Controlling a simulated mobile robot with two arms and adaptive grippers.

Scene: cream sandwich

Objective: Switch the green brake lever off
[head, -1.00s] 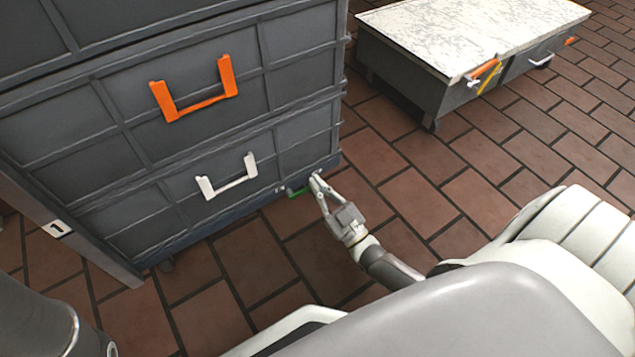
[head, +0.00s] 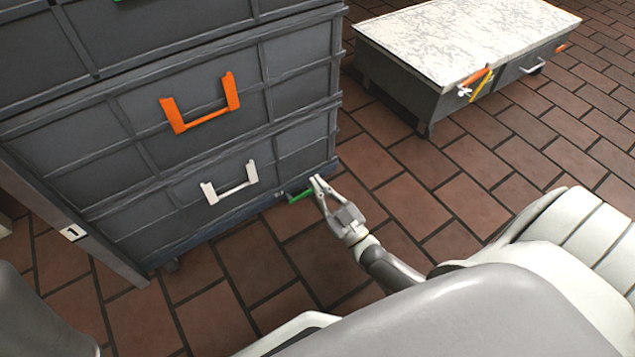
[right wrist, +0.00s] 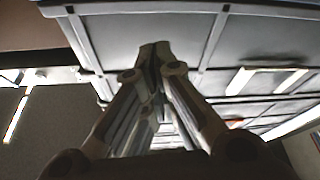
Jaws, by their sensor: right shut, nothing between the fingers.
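The green brake lever (head: 300,195) sticks out low at the bottom edge of the dark grey drawer cabinet (head: 120,165), near its right corner. My right gripper (head: 318,180) is shut and empty, just right of the lever's outer end. A small gap or a light touch between them cannot be told apart. In the right wrist view my closed fingers (right wrist: 155,55) point at the cabinet's underside region, and the lever is not visible there. My left gripper does not show.
The cabinet front carries an orange handle (head: 200,108) and a white handle (head: 230,184) above the lever. A low cart with a marble-like top (head: 465,35) stands at the back right. Brick-tiled floor (head: 440,185) lies open between them.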

